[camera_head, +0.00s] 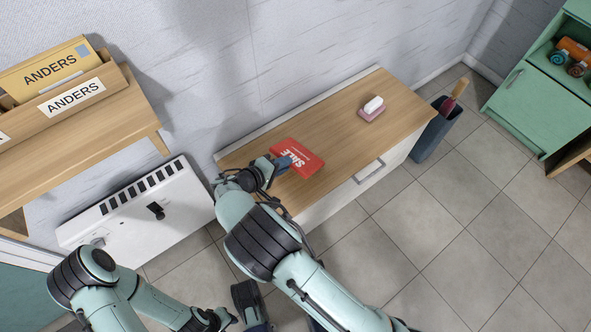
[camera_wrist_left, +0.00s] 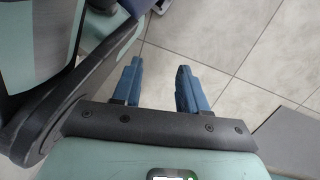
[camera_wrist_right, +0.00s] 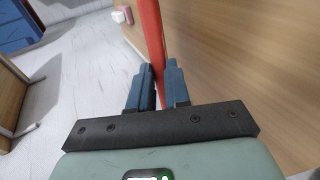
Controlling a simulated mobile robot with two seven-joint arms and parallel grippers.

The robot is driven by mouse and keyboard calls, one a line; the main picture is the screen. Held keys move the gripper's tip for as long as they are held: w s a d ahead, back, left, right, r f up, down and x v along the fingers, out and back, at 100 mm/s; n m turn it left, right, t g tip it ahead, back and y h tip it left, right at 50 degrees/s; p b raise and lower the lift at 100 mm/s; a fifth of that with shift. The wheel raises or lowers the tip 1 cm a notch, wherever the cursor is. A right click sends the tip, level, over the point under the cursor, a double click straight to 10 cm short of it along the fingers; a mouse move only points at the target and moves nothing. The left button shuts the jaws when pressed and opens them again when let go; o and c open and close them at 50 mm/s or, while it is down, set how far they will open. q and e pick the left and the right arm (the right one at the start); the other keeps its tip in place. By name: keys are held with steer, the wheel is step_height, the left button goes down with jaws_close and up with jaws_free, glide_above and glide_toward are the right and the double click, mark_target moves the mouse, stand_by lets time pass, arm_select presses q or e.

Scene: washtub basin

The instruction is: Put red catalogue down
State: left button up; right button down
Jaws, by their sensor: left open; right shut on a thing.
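The red catalogue (camera_head: 301,160), with white "SALE" lettering, is at the left part of the wooden cabinet top (camera_head: 335,135). My right gripper (camera_head: 283,162) is shut on its near left edge. In the right wrist view the catalogue (camera_wrist_right: 151,35) shows as a thin red strip, edge-on, running up from between the blue fingers (camera_wrist_right: 158,85). I cannot tell whether it touches the wood. My left gripper (camera_wrist_left: 160,88) is open and empty over the tiled floor in the left wrist view.
A pink and white block (camera_head: 371,108) lies on the cabinet top's right part; the wood between is bare. A dark bin (camera_head: 433,137) stands beyond the cabinet's right end. A white heater (camera_head: 140,210) and a shelf with "ANDERS" files (camera_head: 75,95) are at left.

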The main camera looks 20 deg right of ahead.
steer(key=shift+f, duration=0.9)
arm_select(q)
steer(key=shift+s+a+f+g, duration=0.1)
steer(key=shift+s+f+g, duration=0.2)
steer(key=shift+s, duration=0.45)
arm_select(e)
steer(key=shift+f, duration=0.45)
steer(key=c, duration=1.2)
jaws_free()
steer(key=shift+c, duration=0.2)
arm_select(q)
steer(key=shift+s+r+p, duration=0.2)
steer(key=shift+r+p, duration=1)
steer(key=shift+p, duration=0.1)
arm_select(e)
steer(key=v, duration=0.8)
